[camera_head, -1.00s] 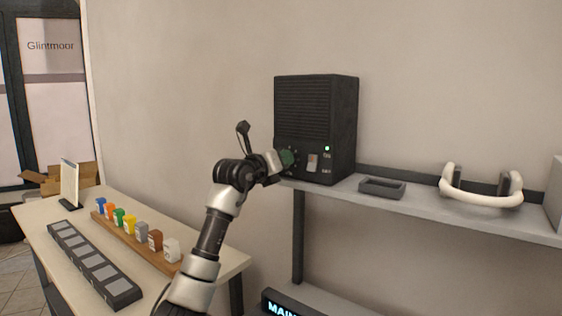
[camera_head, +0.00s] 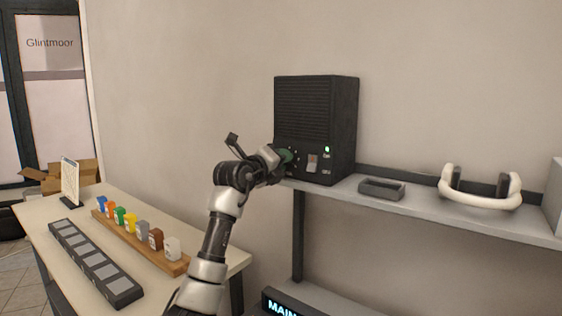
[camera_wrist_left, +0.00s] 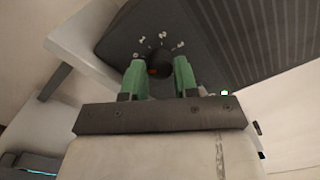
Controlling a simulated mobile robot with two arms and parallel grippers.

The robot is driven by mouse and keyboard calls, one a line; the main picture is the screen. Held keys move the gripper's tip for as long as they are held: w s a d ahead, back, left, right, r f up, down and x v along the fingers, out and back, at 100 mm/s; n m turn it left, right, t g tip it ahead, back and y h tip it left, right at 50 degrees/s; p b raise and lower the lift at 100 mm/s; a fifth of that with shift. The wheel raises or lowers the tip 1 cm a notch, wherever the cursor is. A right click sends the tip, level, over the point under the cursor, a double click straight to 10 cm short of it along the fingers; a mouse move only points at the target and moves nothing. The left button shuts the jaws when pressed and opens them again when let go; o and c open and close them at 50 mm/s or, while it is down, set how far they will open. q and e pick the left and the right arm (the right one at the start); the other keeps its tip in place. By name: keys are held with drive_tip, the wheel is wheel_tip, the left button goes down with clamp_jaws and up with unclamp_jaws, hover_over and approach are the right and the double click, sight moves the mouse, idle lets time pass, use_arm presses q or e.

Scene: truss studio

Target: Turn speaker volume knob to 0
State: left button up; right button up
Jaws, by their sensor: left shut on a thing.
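The black speaker (camera_head: 316,120) stands on the grey shelf, with a small green light and a grey switch on its front. Its dark round volume knob (camera_wrist_left: 159,62) shows in the left wrist view, with white scale marks around it and a small orange mark on it. My left gripper (camera_head: 287,156) is at the lower left of the speaker front. Its green fingers (camera_wrist_left: 160,68) are on either side of the knob and shut on it. In the head view the gripper hides the knob. My right gripper is not in view.
The grey shelf (camera_head: 430,212) holds a small dark tray (camera_head: 382,188) and white headphones (camera_head: 480,199) right of the speaker. A table (camera_head: 72,232) at the lower left carries a wooden rack of coloured items (camera_head: 165,258) and a dark strip with grey pads (camera_head: 95,265).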

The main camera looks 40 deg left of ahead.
use_arm(q)
drive_tip(key=shift+f, duration=0.1)
drive_tip(key=o, duration=0.9)
drive_tip(key=s+b, duration=0.1)
drive_tip(key=s, duration=0.2)
drive_tip(key=s+b, duration=0.1)
drive_tip(key=s, duration=0.3)
drive_tip(key=s+d+b, duration=0.1)
drive_tip(key=s, duration=0.2)
drive_tip(key=shift+s+d+b, duration=0.1)
drive_tip(key=shift+s+b, duration=0.3)
